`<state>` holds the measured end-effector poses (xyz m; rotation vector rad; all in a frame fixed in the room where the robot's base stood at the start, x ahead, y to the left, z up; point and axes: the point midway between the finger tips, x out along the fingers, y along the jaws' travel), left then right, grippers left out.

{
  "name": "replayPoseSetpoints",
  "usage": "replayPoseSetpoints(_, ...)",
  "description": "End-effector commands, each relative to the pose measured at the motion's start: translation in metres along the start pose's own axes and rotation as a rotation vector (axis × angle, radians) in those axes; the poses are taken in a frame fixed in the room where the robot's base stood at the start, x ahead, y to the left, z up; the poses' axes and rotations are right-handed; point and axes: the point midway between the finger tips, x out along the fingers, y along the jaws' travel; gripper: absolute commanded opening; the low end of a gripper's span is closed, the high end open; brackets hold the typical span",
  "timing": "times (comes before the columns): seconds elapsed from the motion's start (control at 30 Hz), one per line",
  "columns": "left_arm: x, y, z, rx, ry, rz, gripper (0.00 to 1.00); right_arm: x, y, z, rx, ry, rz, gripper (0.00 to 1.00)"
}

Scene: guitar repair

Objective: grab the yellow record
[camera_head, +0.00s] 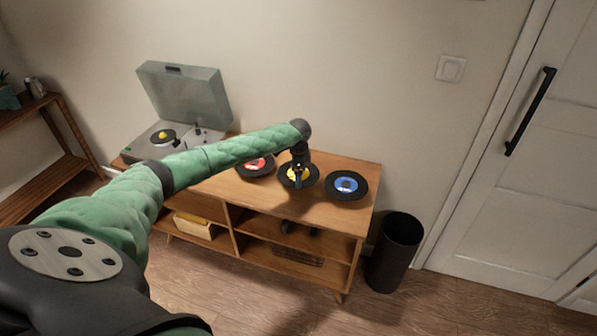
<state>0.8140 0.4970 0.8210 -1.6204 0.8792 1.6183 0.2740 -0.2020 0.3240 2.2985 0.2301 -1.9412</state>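The yellow record, black with a yellow label (307,175), is on the wooden cabinet top, between a red-label record (255,166) and a blue-label record (346,185). My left arm, in a green sleeve, reaches in from the left. My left gripper (298,180) points down at the yellow record and covers the middle of its label. I cannot tell whether the fingers touch the record or are open or shut. My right gripper is not in view.
A turntable (152,144) with its lid raised stands at the cabinet's left end, partly behind my arm. A black bin (395,252) stands on the floor right of the wooden cabinet (300,209). A white door (530,160) is at the right.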

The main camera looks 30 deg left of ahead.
Motion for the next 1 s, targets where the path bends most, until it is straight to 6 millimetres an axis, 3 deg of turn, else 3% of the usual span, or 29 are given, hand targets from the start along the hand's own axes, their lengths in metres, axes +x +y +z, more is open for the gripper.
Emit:
replayPoseSetpoints(0.23,0.019,0.000,0.001,-0.001,-0.002,0.001,0.88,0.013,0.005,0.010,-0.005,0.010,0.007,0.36)
replayPoseSetpoints(0.7,0.022,0.000,0.001,-0.001,-0.001,0.001,0.88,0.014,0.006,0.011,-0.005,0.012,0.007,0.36)
replayPoseSetpoints(0.73,0.022,0.000,0.001,0.000,-0.001,0.001,0.86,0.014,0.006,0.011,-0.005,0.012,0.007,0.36)
replayPoseSetpoints(0.97,0.022,0.000,0.001,0.000,-0.001,0.001,0.41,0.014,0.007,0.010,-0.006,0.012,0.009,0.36)
replayPoseSetpoints(1.0,0.022,0.000,0.001,0.000,-0.001,0.001,0.41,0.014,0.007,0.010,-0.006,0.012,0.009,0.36)
